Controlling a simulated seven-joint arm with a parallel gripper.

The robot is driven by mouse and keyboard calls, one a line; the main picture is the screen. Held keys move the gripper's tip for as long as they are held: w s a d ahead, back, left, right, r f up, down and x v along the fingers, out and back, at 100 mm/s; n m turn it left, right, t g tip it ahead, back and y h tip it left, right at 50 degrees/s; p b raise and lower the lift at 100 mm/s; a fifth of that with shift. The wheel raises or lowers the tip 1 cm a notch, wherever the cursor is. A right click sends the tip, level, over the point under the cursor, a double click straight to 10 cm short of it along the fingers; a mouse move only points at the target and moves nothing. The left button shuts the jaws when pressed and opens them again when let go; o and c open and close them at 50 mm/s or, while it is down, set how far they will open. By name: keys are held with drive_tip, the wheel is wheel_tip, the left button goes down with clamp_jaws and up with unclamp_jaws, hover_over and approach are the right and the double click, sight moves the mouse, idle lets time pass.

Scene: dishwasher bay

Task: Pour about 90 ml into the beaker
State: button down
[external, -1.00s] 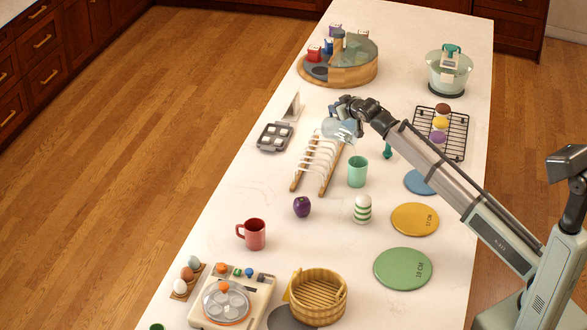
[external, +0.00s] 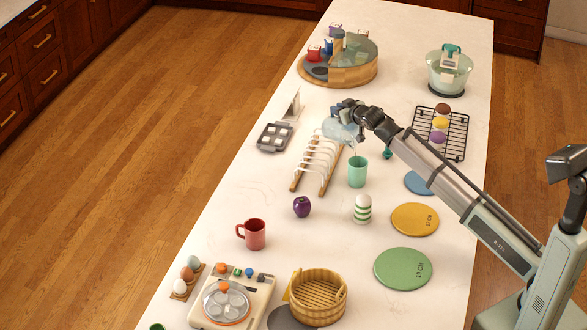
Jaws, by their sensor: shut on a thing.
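My gripper (external: 350,113) is shut on a clear, bluish glass vessel (external: 339,131) and holds it tilted above the counter. The vessel's lower right side is close above a teal, open-topped cup (external: 357,173), which looks like the beaker. The cup stands upright on the white counter. A faint pale line shows between the vessel and the cup; it may be a thin stream, but it is too small to be sure. The level inside the cup cannot be seen. My gripper's fingers are small and partly hidden by the wrist.
A white-wired wooden rack (external: 318,160) stands just left of the cup. A striped shaker (external: 362,209), purple fruit (external: 302,207) and red mug (external: 251,234) stand nearer. A wire cooling rack (external: 457,125) is at right. The counter (external: 240,190) is clear at left.

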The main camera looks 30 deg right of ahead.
drive_tip(key=shift+s+d+f+t, duration=0.1)
drive_tip(key=shift+s+d+t, duration=0.1)
drive_tip(key=shift+s+t, duration=0.8)
idle(1.2)
drive_tip(key=shift+s+g, duration=0.2)
drive_tip(key=shift+g, duration=0.1)
drive_tip(key=w, duration=0.2)
drive_tip(key=w+g, duration=0.1)
drive_tip(key=shift+a+r, duration=0.2)
drive_tip(key=shift+r, duration=0.1)
drive_tip(key=w+g, duration=0.2)
drive_tip(key=shift+g, duration=0.3)
drive_tip(key=shift+w+f+g, duration=0.1)
drive_tip(key=shift+w+g, duration=0.25)
drive_tip(key=shift+g, duration=0.05)
drive_tip(key=shift+s+f+g+h, duration=0.1)
drive_tip(key=shift+f+g+h, duration=0.1)
drive_tip(key=shift+g+h, duration=0.1)
drive_tip(key=shift+w+g, duration=0.3)
drive_tip(key=shift+f, duration=0.1)
